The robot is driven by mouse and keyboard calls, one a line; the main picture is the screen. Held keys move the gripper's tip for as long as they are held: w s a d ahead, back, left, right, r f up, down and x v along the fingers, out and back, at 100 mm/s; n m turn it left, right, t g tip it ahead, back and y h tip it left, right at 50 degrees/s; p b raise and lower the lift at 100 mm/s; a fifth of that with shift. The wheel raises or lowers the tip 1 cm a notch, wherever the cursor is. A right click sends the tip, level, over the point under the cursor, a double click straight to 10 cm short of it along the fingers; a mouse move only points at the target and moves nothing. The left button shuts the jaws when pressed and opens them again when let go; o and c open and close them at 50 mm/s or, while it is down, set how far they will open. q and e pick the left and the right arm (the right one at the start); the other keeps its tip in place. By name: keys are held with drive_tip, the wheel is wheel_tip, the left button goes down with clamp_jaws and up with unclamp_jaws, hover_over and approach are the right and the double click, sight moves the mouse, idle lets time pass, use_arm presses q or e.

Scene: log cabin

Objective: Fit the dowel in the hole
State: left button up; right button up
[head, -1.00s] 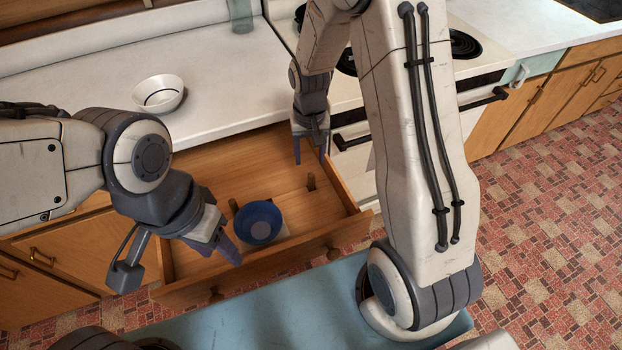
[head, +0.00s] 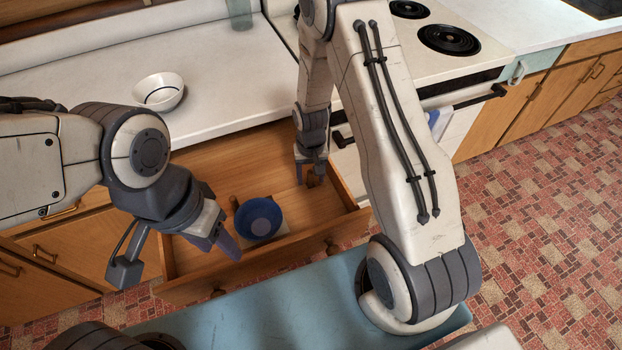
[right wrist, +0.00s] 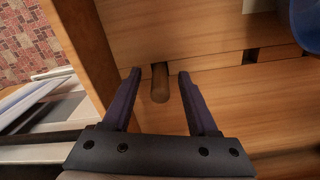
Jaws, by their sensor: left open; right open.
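A wooden dowel (right wrist: 160,84) stands out from the wooden drawer floor in the right wrist view, between the two fingers of my right gripper (right wrist: 158,78). The fingers are open, with gaps on both sides of it. Whether its base sits in a hole is unclear. A small dark square hole (right wrist: 250,56) shows in the floor to its right. In the head view my right gripper (head: 311,174) is low in the drawer's right part, partly covering that dowel. Another short wooden peg (head: 233,203) stands left of the blue bowl. My left gripper (head: 210,238) is open and empty near the bowl.
The open drawer (head: 290,249) has raised walls around both grippers. A blue bowl (head: 258,217) sits inside it. A white bowl (head: 159,92) stands on the counter (head: 225,90). The stove (head: 480,62) is to the right.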

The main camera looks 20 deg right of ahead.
clamp_jaws()
drive_tip(key=shift+r, duration=0.1)
